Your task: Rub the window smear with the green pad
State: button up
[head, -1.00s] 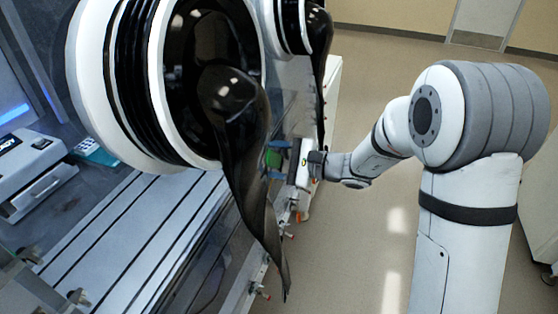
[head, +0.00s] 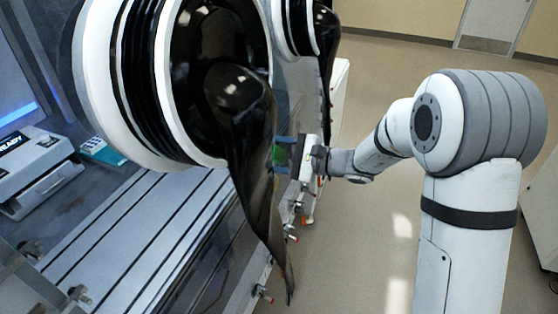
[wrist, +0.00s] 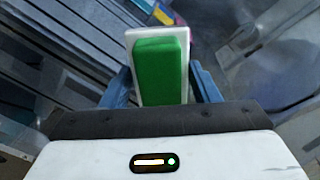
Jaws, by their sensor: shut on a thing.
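The green pad (wrist: 161,72) is a bright green block between the two blue fingers of my gripper (wrist: 163,85), which is shut on it. A white slab (wrist: 134,42) shows just behind the pad, with small yellow and magenta patches near it; I cannot tell what it is. In the head view, my gripper (head: 283,148) and the green pad (head: 279,156) are at the glovebox's clear front, between the two black gloves. The pad looks close to the window (head: 222,232), but contact cannot be judged. I cannot make out the smear.
A large black glove (head: 252,150) hangs from a white port ring close left of my gripper. A second glove (head: 325,60) hangs behind. Knobs with red tips (head: 263,294) stick out along the lower front edge. Open floor (head: 360,240) lies to the right.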

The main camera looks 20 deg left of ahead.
aim_at(280, 128)
jog(key=shift+w+d+b, duration=0.2)
jog(key=shift+w+b, duration=0.05)
jog(key=shift+w, duration=2.85)
jog(key=shift+w+d+b, duration=0.2)
jog(key=shift+w+b, duration=0.05)
jog(key=shift+w, duration=2.8)
jog(key=shift+f+b, duration=0.1)
jog(key=shift+b, duration=0.2)
jog(key=shift+s, duration=0.1)
